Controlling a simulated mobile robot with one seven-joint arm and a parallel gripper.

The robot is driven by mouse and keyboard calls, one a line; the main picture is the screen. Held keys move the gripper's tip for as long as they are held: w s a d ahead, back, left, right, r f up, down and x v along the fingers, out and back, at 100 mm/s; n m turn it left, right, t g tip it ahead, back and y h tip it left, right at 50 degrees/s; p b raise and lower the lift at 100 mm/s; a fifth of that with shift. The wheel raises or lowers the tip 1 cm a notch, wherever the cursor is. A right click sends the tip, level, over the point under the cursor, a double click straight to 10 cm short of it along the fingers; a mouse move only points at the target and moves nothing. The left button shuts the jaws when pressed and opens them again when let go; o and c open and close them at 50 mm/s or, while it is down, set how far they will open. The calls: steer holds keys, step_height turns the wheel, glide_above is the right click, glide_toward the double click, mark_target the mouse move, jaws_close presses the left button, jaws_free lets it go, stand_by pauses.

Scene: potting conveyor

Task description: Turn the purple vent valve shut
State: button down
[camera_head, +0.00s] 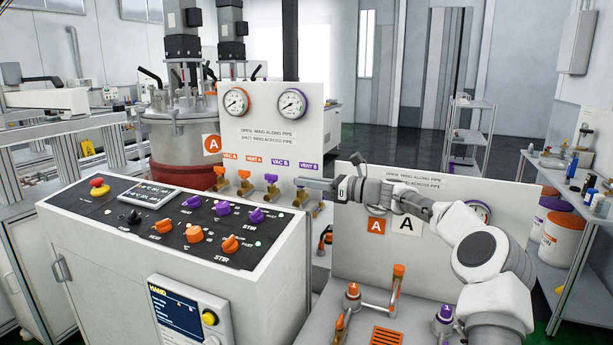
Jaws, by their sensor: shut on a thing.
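The purple vent valve, under the label VENT B, is the rightmost in a row of valves on the white gauge panel (325,112). Its brass body (300,198) shows below my gripper (302,183). My gripper reaches in from the right, with its fingers shut on the valve's wing. The fingers hide most of the wing, so I cannot tell whether it lies along or across the pipe. The purple VAC B valve (271,179) stands just left, apart from the fingers. A panel sign says open is wing along pipe and shut is wing across pipe.
Orange VENT A (244,174) and VAC A (220,172) valves stand farther left. A purple-rimmed gauge (291,102) is above. A control console (240,262) with knobs stands in front. A second white panel (350,250) stands close below my arm.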

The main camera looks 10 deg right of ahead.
steer(key=shift+f, duration=0.1)
stand_by(0.3)
steer(key=c, duration=0.9)
jaws_free()
steer(key=v, duration=1.7)
steer(key=shift+p, duration=0.4)
steer(key=shift+s+d, duration=0.1)
steer(key=shift+s, duration=0.05)
